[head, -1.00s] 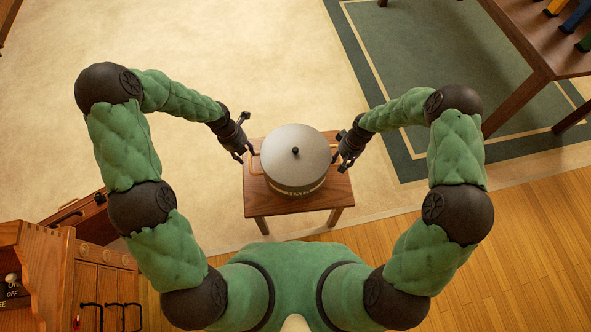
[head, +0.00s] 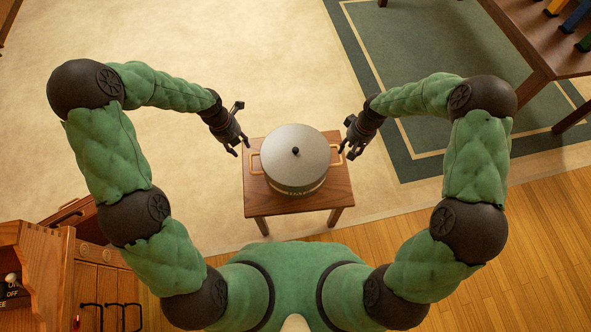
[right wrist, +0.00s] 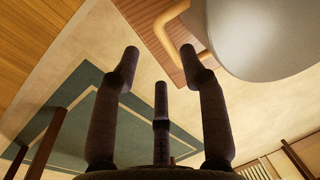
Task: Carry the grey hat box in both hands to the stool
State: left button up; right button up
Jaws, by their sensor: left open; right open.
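The grey hat box (head: 293,165), round with a dark knob on its lid, stands upright on the wooden stool (head: 285,205). A tan loop handle (head: 254,163) shows on its left side, and the right handle shows in the right wrist view (right wrist: 172,27). My left gripper (head: 241,149) is open and empty, up and left of the left handle. My right gripper (head: 346,152) is open and empty, just right of the box, apart from it. In the right wrist view its fingers (right wrist: 158,75) hold nothing, and the box (right wrist: 265,35) is at upper right.
A wooden table (head: 530,50) stands at upper right on a green rug (head: 440,85). A wooden cabinet (head: 100,280) with dark handles is at lower left. The pale carpet (head: 260,50) beyond the stool is clear.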

jog(key=r, duration=0.3)
jog(key=shift+d+r, duration=0.15)
jog(key=shift+d, duration=0.15)
dwell(0.4)
